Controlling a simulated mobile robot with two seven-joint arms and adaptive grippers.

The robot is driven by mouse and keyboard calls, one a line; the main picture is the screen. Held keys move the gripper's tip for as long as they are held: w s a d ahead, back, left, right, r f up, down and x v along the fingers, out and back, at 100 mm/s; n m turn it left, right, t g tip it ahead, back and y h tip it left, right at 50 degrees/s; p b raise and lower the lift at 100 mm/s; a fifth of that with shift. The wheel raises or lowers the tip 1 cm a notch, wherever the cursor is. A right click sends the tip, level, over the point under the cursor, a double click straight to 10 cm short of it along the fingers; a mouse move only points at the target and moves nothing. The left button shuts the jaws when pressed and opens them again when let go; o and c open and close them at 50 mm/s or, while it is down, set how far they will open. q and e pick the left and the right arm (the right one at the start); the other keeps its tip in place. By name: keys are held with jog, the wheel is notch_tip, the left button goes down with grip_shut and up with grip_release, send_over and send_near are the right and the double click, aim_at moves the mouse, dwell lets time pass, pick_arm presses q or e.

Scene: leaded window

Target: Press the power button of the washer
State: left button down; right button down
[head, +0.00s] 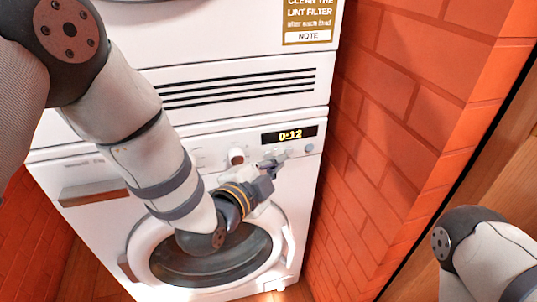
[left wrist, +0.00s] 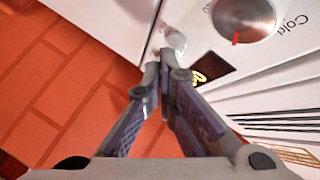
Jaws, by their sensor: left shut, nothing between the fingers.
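The white washer (head: 95,170) has a control panel with a lit display (head: 290,135) reading 0:12 and a round knob (head: 237,156). A small round button (head: 309,148) sits at the panel's right end; it also shows in the left wrist view (left wrist: 176,41). My left gripper (head: 277,158) is shut and empty in front of the panel, just below the display. In the left wrist view, its fingertips (left wrist: 164,62) appear close to the button; I cannot tell whether they touch. The fingers partly cover the display (left wrist: 210,70) there. My right gripper is out of view.
The round washer door (head: 215,262) is below my left gripper. A white machine with a vent grille (head: 240,88) and a lint filter label (head: 309,22) stands on top. A brick wall (head: 400,110) rises close on the right.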

pick_arm(q)
jog(key=shift+s, duration=0.2)
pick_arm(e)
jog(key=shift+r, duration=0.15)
